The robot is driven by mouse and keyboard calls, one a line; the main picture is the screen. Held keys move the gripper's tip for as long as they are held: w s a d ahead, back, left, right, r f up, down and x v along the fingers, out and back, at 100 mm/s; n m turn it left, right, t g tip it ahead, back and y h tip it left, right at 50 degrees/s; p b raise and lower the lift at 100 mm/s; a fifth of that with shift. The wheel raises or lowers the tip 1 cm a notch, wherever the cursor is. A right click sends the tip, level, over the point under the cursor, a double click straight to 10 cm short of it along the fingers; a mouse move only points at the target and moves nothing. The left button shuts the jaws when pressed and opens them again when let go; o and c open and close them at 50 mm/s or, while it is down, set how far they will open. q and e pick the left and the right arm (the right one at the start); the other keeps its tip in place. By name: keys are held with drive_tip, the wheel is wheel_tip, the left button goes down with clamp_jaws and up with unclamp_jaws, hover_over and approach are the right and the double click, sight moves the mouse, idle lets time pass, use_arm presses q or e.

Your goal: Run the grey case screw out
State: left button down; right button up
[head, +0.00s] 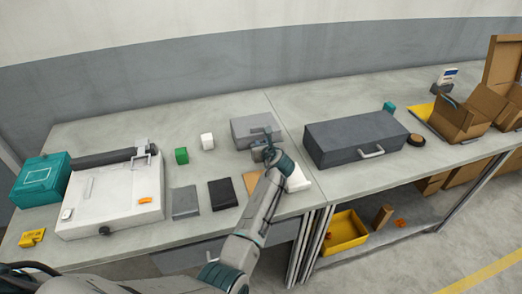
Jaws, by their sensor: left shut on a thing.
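A light grey case (243,128) lies on the worktop near the middle of the head view. My left gripper (264,145) is at the front right part of this case, with my arm coming up from below. It is shut on a small grey part at the case, which looks like the case screw; the jaws hide most of it. I cannot tell how far the screw stands out. A larger dark grey case (340,132) with a handle lies to the right, apart from the gripper. My right gripper is not in view.
A white machine (112,200) and teal box (40,181) fill the left; cardboard boxes (463,118) stand far right.

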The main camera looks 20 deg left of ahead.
use_arm(q)
drive_tip(key=n+g+y+b, duration=0.2)
drive_tip(key=n, duration=0.1)
drive_tip(key=n+g+y+b, duration=0.1)
drive_tip(key=shift+w+d+f+g+y+b, duration=0.15)
drive_tip(key=shift+w+d+g+y+b, duration=0.15)
drive_tip(key=shift+w+d+y, duration=0.1)
drive_tip(key=shift+n+g+b, duration=0.35)
drive_tip(key=shift+n+g, duration=0.05)
drive_tip(key=shift+n, duration=0.2)
drive_tip(key=c, duration=1.6)
unclamp_jaws()
